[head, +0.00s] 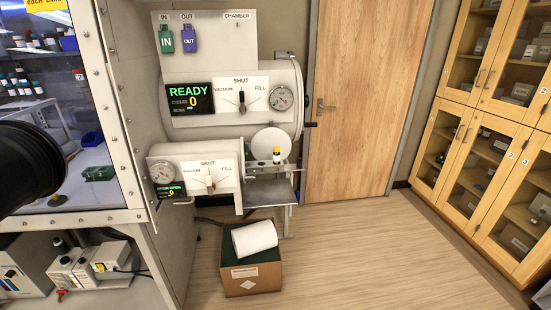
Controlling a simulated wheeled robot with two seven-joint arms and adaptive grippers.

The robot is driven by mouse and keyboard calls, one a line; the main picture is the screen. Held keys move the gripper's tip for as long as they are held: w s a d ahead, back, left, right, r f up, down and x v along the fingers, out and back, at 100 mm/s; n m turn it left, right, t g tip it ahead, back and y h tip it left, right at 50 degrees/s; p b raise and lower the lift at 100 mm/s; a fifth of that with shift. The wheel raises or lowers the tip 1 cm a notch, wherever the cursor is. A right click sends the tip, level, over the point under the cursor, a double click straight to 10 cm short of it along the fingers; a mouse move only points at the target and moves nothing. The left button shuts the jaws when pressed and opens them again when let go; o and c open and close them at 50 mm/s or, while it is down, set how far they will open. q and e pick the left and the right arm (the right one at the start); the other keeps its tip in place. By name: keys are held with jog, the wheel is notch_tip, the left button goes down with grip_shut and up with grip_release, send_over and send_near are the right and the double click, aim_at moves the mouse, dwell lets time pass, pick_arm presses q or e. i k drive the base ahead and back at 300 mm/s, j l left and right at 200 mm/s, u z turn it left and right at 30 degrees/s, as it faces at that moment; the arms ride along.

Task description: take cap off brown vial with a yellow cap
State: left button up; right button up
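A small vial (277,156) with a yellow cap (277,149) stands upright on the metal tray (259,168) of the small side chamber, right of centre. A pale label covers much of its body, and its brown glass is too small to make out clearly. The round white door (271,143) of the small chamber is behind it. Neither of my grippers is in view, and nothing touches the vial.
The glove box (136,215) with its window fills the left side, with a black glove port (28,165) at the edge. A carton (252,279) holding a white roll (254,238) stands on the floor below the tray. Wooden cabinets (470,130) line the right. Open floor (370,250) lies between.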

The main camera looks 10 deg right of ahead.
aim_at(277, 156)
jog(key=i+l+u, duration=0.25)
jog(key=l, duration=0.45)
jog(key=l+u, duration=0.3)
jog(key=l, duration=0.4)
